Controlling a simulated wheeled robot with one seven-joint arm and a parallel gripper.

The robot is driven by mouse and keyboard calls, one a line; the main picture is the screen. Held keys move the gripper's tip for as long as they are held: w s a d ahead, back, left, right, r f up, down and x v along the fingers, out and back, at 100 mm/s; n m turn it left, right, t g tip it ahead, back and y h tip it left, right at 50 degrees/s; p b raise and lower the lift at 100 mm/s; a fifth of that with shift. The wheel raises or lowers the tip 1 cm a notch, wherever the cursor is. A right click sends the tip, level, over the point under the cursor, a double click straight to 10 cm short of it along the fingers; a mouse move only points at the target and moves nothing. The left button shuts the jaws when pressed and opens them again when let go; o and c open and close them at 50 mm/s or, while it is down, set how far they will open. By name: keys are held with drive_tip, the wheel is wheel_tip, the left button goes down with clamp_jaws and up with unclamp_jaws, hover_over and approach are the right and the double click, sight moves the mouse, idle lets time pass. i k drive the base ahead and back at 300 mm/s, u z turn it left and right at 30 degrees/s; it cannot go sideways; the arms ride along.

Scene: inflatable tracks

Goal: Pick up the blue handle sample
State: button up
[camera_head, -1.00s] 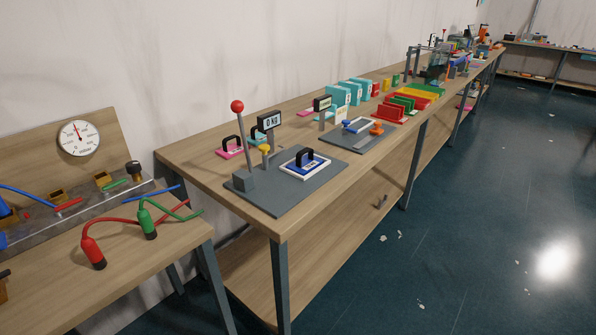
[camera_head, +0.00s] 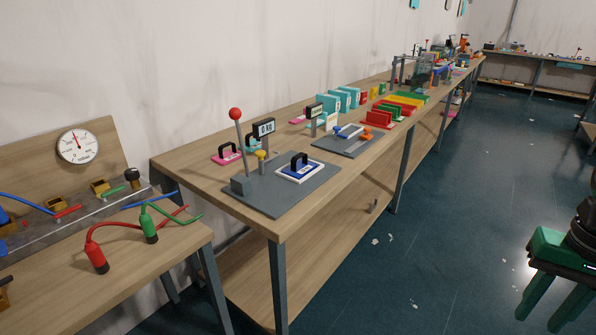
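The blue handle sample (camera_head: 307,170) is a flat blue block with a black arched handle on top. It lies in a white-edged square on the grey base plate (camera_head: 262,201), near the front end of the long wooden bench. My gripper (camera_head: 552,312) is at the right edge, over the floor and far from the sample. Its two green fingers point down, with a gap between them and nothing held. My gripper is partly cut off by the frame edge.
A red-knobbed lever (camera_head: 240,150), a display on a post (camera_head: 263,128) and a yellow knob (camera_head: 261,155) stand close around the sample. A pink handled piece (camera_head: 227,154) lies behind. The floor (camera_head: 450,240) right of the bench is mostly clear.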

sight(299, 169)
drive_tip(key=u, duration=0.05)
drive_tip(key=i, duration=1)
drive_tip(key=z, duration=0.05)
